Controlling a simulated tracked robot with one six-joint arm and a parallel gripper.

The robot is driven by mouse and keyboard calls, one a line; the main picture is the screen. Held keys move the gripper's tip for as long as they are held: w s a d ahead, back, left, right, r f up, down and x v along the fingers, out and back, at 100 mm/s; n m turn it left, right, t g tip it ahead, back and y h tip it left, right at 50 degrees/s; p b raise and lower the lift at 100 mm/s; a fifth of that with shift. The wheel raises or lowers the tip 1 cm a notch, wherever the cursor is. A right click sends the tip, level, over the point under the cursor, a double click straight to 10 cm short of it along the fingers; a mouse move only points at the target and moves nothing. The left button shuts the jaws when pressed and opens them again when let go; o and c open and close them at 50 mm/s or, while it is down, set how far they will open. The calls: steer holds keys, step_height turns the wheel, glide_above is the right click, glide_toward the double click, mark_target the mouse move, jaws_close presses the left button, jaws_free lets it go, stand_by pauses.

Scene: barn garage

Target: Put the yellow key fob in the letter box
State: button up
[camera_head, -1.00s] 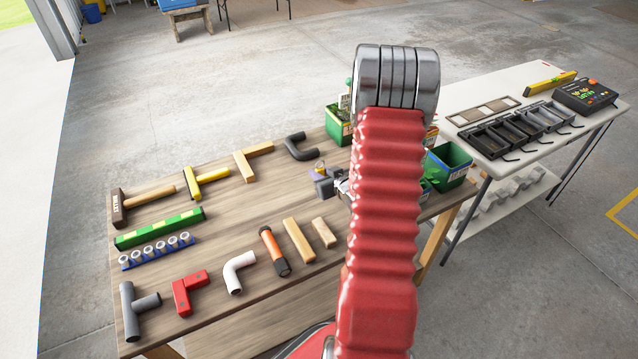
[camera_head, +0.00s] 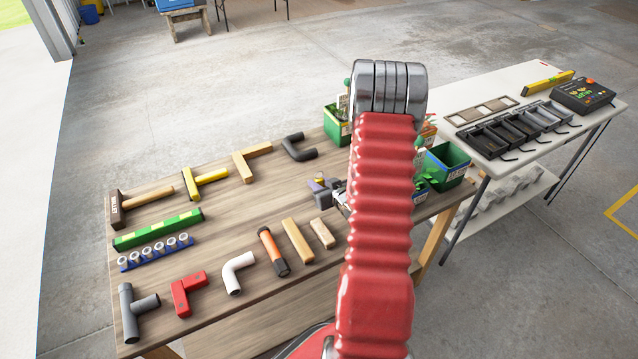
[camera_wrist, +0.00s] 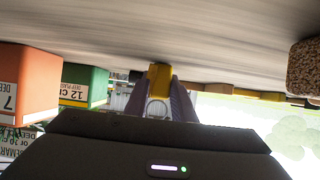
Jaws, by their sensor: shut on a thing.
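My gripper (camera_wrist: 160,88) is shut on the yellow key fob (camera_wrist: 159,75), which shows between the two grey-purple fingers in the wrist view. A pale ring sits below the fob, between the fingers. In the head view my gripper (camera_head: 321,187) is over the right part of the wooden workbench (camera_head: 210,235), just left of my red arm, which hides part of it. The fob is only a tiny yellow spot there. I cannot pick out a letter box for certain in either view.
Green bins (camera_head: 447,167) stand at the bench's right end, partly behind my arm. Orange (camera_wrist: 22,82) and green (camera_wrist: 85,84) labelled bins show in the wrist view. Pipes, mallets and wooden pieces lie on the bench's left and middle. A white table (camera_head: 545,72) with trays stands at right.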

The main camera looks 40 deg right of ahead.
steer(key=o, duration=1.1)
steer(key=shift+c, duration=0.2)
steer(key=v, duration=1.2)
steer(key=shift+d, duration=0.1)
